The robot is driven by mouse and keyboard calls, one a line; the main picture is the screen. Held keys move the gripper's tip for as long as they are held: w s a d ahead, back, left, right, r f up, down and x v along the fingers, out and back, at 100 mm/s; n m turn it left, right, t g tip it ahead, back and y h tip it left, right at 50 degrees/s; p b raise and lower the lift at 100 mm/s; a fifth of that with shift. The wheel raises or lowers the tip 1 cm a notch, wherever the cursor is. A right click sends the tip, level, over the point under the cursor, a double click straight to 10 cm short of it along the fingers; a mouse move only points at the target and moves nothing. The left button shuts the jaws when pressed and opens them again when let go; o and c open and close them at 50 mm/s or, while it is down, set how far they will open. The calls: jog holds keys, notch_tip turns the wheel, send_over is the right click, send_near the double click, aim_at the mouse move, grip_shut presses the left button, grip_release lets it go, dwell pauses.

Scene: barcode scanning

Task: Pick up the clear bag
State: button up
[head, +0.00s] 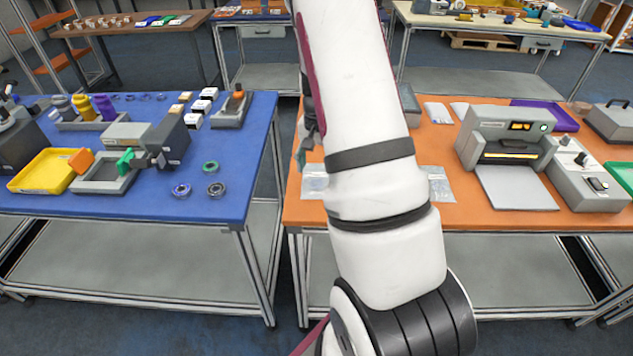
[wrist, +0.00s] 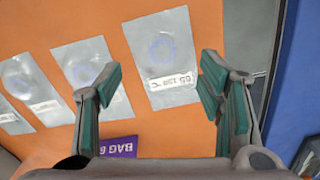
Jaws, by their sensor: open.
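Several flat clear bags lie on the orange table, each with a faint round shape inside. In the wrist view one clear bag (wrist: 165,45) with a printed white label lies ahead, between the lines of my fingers. A second clear bag (wrist: 85,55) lies to its left, partly behind the left finger, and a third (wrist: 25,80) lies further left. My gripper (wrist: 158,85) is open and empty, above the table. In the head view one clear bag (head: 314,184) shows left of my arm and another (head: 438,187) right of it; my arm hides the table between them.
A purple tag (wrist: 118,147) reading "BAG" lies near the gripper's base. On the orange table (head: 470,216) stand a grey machine (head: 505,135), a control box (head: 580,180) and a purple tray (head: 545,116). The blue table (head: 110,203) stands left, across a gap.

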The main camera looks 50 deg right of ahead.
aim_at(316, 183)
jog(key=shift+a+f+p, duration=0.15)
jog(key=shift+f+p, duration=0.25)
jog(key=shift+f, duration=1.15)
jog(key=shift+a+f+p, duration=0.1)
jog(key=shift+f+p, duration=0.25)
jog(key=shift+f, duration=1.15)
jog(key=shift+c, duration=0.6)
jog(key=c, duration=1.1)
